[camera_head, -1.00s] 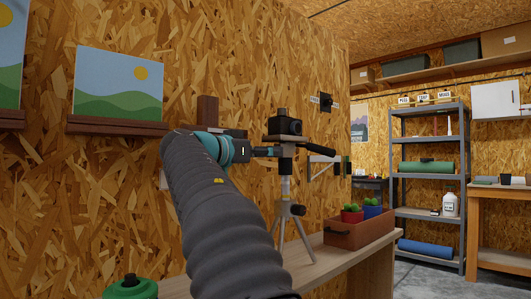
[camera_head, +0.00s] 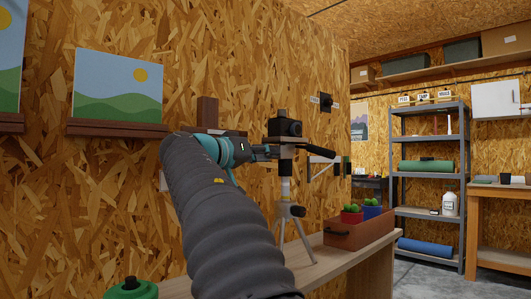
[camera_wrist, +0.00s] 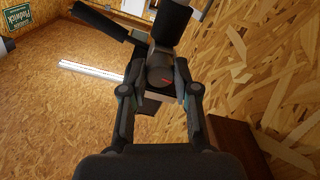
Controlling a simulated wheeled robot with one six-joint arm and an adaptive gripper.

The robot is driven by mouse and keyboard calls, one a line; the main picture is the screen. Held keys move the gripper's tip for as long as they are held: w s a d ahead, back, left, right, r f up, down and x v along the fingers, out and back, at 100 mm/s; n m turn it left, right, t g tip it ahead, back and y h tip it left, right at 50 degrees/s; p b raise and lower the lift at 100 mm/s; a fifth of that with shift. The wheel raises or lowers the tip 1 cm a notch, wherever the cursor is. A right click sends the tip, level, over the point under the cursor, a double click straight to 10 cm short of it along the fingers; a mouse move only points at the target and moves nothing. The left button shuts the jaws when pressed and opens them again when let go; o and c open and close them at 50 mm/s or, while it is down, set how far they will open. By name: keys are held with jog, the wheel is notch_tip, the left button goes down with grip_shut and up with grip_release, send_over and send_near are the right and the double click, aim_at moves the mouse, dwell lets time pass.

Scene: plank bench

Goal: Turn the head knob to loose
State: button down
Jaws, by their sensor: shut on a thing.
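A tripod (camera_head: 285,215) stands on the plank bench with a black camera (camera_head: 285,128) on its head and a dark handle (camera_head: 321,151) out to the right. My gripper (camera_head: 272,152) reaches the left side of the tripod head, just below the camera. In the wrist view, my gripper (camera_wrist: 158,92) is shut on the round dark head knob (camera_wrist: 160,76), with one finger on each side. A short red mark shows on the knob's face. The loose and tight labels cannot be read here.
The plank bench (camera_head: 341,268) holds a brown planter box (camera_head: 358,233) with small cacti right of the tripod. A green round object (camera_head: 131,289) is at front left. The board wall stands close behind, with a picture (camera_head: 117,88) on a ledge.

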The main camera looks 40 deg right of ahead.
dwell(0.3)
jog(key=c, duration=0.9)
grip_release()
jog(key=shift+o, duration=0.2)
